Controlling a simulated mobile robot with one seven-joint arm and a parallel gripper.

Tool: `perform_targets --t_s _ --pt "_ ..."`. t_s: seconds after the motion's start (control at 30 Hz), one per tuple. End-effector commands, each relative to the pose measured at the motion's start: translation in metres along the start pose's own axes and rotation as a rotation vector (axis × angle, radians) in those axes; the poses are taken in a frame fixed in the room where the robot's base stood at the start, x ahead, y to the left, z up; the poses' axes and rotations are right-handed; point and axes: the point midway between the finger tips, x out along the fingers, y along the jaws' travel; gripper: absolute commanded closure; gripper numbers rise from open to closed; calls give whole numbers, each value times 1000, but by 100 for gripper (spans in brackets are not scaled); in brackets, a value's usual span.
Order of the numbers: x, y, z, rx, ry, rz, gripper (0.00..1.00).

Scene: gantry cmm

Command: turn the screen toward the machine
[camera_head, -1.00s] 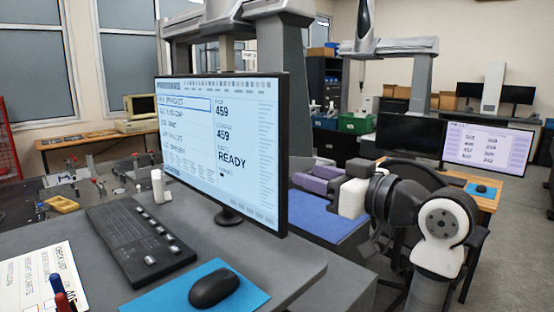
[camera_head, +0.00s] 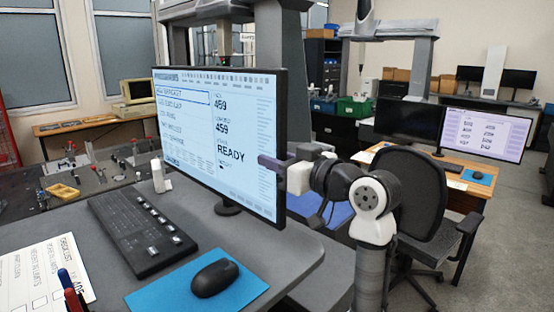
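The screen (camera_head: 215,135) stands on a short foot on the grey desk (camera_head: 265,262). Its lit face shows a program list and the word READY, and it is angled to the front left. My gripper (camera_head: 272,172) is at the screen's right edge, about halfway up. One purple finger shows in front of the lit face at that edge. The other finger is hidden behind the screen, so I cannot tell whether they grip the edge. The machine (camera_head: 282,65), a grey gantry frame, stands behind the screen and is partly hidden by it.
On the desk are a keyboard (camera_head: 140,231), a black mouse (camera_head: 214,277) on a blue mat (camera_head: 172,295), and a checklist sheet (camera_head: 38,272) with pens. An office chair (camera_head: 418,190) stands to the right. A second workstation screen (camera_head: 485,133) is further back.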

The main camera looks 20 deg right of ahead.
Motion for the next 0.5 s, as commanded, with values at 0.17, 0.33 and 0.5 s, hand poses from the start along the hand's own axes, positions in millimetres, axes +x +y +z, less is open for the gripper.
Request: perform_targets --t_s 0.17,0.33,0.5 --pt "0 0 0 0 0 0 96" --pt "0 0 0 0 0 0 100" --pt "3 -9 1 -2 -1 -3 100"
